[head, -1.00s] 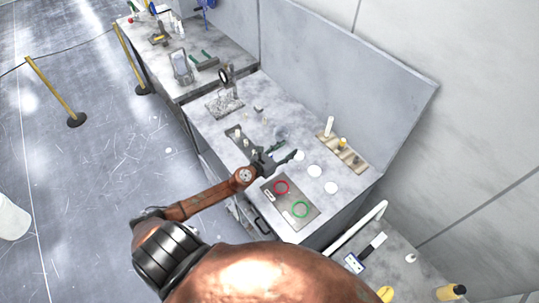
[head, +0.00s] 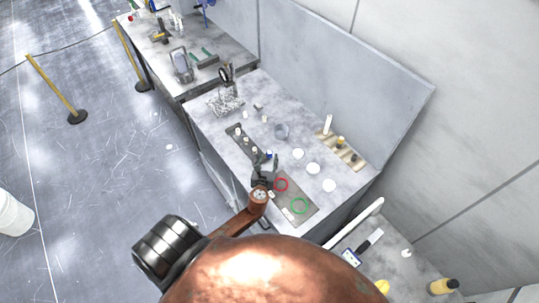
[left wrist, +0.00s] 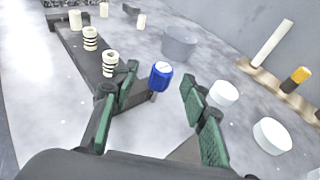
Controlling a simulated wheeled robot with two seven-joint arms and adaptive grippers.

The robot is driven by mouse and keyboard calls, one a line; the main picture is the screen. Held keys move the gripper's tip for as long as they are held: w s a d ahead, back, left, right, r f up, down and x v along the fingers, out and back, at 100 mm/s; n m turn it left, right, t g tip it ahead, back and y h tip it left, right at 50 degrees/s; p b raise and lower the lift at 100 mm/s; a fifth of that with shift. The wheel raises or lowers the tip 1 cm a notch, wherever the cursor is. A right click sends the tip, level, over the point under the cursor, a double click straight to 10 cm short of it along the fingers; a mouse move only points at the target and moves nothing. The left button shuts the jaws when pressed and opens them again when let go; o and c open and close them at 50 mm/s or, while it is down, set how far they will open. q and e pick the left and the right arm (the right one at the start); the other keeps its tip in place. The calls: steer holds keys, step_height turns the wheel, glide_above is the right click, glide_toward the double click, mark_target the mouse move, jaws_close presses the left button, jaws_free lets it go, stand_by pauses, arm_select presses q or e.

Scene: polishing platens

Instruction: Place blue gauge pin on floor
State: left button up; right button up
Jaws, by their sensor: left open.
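The blue gauge pin (left wrist: 161,76) has a white top and stands upright on the bench in the left wrist view. It shows as a small blue spot beyond the fingertips in the head view (head: 269,154). My left gripper (head: 267,160) is open and low over the bench. In the left wrist view its green-padded fingers (left wrist: 158,88) point towards the pin, one on each side of the line to it. I cannot tell whether the pin is between the tips or just past them. The grey floor (head: 90,180) lies left of the bench. My right gripper is not in view.
A dark rack (left wrist: 84,62) with ringed pale pins is left of the blue pin. A grey cup (left wrist: 179,42) stands behind it. White discs (head: 313,168) and a wooden pin holder (head: 341,150) are to the right. A panel with red and green rings (head: 291,196) lies nearby.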

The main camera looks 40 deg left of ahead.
mark_target(269, 155)
arm_select(q)
steer(key=shift+x, duration=2)
steer(key=shift+d+r, duration=0.1)
steer(key=shift+c, duration=0.3)
jaws_close()
